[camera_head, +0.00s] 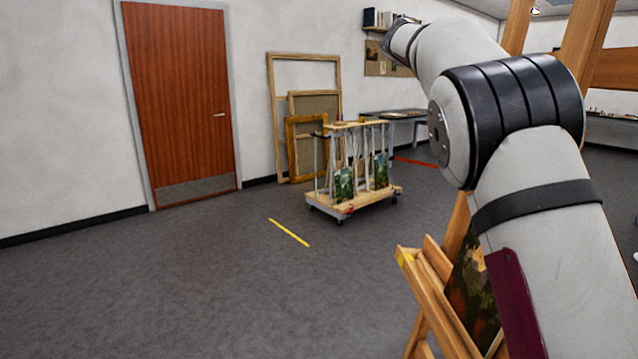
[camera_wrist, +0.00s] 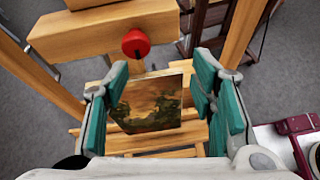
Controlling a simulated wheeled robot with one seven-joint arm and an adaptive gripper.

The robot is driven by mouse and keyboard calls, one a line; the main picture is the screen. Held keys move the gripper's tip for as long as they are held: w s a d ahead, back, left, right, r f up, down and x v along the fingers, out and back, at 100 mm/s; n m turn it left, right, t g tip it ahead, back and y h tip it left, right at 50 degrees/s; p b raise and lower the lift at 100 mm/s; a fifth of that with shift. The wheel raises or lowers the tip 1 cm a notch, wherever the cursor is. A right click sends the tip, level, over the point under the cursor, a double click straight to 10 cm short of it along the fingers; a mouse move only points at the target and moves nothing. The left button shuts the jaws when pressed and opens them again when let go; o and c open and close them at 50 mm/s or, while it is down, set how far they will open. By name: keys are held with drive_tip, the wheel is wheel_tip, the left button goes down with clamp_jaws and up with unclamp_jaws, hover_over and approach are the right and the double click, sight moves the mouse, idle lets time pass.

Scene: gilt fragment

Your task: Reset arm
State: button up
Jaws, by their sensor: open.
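My arm (camera_head: 525,110) rises from the lower right and bends toward the upper left in the head view; the fingers do not show there. In the wrist view my gripper (camera_wrist: 157,100) is open, its teal-padded fingers spread wide. Between the fingers, a small painting (camera_wrist: 150,103) with a brown sky and dark trees shows beyond them. I cannot tell whether either finger touches it. A wooden easel (camera_wrist: 100,30) with a red knob (camera_wrist: 136,43) is behind and around the painting.
A wooden easel (camera_head: 437,290) with a dark painting (camera_head: 470,285) stands close beside my arm. A wheeled cart (camera_head: 352,195) holds pictures mid-room. Frames (camera_head: 305,120) lean on the wall beside a brown door (camera_head: 180,100). The left floor is clear, with a yellow strip (camera_head: 289,232).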

drive_tip(key=s+a+f+m+t+y, duration=0.2)
drive_tip(key=s+a+f+m+y, duration=0.2)
drive_tip(key=s+f, duration=0.3)
drive_tip(key=s+a+f+m+t+y, duration=0.2)
drive_tip(key=s+a+f+m+y, duration=0.2)
drive_tip(key=s, duration=1.3)
drive_tip(key=s+a+f+m+t+y, duration=0.1)
drive_tip(key=s+a+f+m+y, duration=0.2)
drive_tip(key=s+a+f+m, duration=0.5)
drive_tip(key=s+a+f, duration=0.1)
drive_tip(key=s, duration=0.3)
drive_tip(key=shift+s+a+f+t+y, duration=0.25)
drive_tip(key=shift+s+f+t+y, duration=0.05)
drive_tip(key=shift+f+t+y, duration=0.1)
